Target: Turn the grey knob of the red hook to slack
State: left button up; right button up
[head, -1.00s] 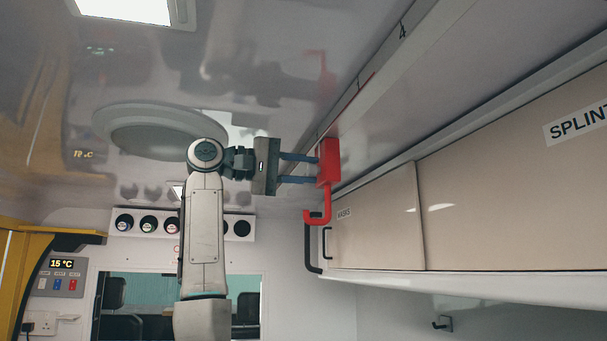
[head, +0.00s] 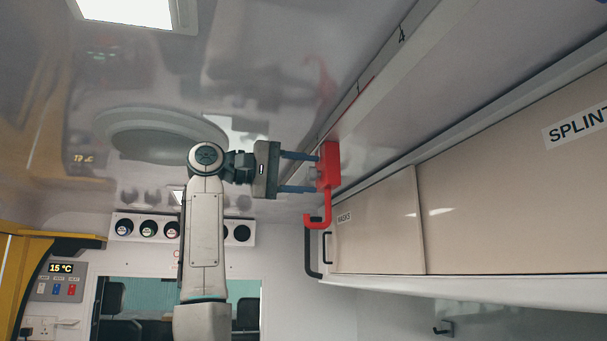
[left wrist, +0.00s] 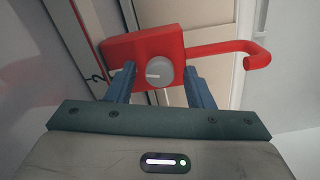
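The red hook (head: 330,165) hangs on the ceiling rail right of centre in the head view, its curved end pointing down. In the left wrist view the red hook (left wrist: 115,50) has its curved end to the right. Its round grey knob (left wrist: 159,73) faces my left gripper (left wrist: 158,72), with a pale mark lying about level on its left half. The fingers stand either side of the knob with a visible gap at each side. In the head view my left gripper (head: 316,172) is open, its fingertips close to the hook's body. My right gripper is not in view.
Beige cabinet doors (head: 375,225) labelled for masks and splints run along the right, below the rail (head: 385,75). A black handle (head: 311,252) is just below the hook. A round ceiling fixture (head: 160,135) lies behind my left arm. Space left of the arm looks free.

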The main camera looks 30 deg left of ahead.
pick_arm(q)
jog(key=b+v, duration=0.3)
jog(key=v, duration=0.7)
jog(key=shift+s+a+b, duration=0.2)
jog(key=shift+s+b, duration=0.1)
jog(key=shift+b, duration=0.1)
